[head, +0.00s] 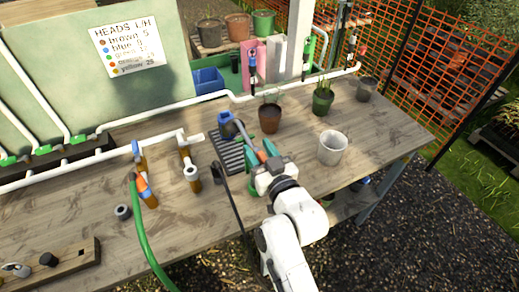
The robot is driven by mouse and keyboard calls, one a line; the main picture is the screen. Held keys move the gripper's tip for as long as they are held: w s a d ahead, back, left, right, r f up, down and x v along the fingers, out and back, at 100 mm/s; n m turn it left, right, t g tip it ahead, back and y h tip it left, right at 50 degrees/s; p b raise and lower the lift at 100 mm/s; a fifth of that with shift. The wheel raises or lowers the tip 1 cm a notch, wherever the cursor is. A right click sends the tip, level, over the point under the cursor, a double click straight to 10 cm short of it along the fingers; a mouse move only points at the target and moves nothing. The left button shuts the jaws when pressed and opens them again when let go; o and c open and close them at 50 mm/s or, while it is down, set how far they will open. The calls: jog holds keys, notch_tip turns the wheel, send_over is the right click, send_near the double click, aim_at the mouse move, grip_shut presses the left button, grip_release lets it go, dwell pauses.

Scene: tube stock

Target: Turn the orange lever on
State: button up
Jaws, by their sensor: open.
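A small orange piece (143,187) that looks like the lever sits at the left of the bench. It is at the upper end of a green hose (143,235), beside a brown post. Its exact position is too small to tell. My gripper (262,150) is open over the middle of the bench, well to the right of the orange piece. It is near a black slatted tray (228,155) and a blue fitting (228,125). An orange-red strip shows by its fingers, and I cannot tell whether it belongs to them.
White pipe (110,172) with brown posts lies between my gripper and the orange piece. A white pot (332,147), a brown pot (270,118) and a green pot (322,100) stand right.

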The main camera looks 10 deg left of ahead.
jog(key=shift+c, duration=0.3)
grip_shut()
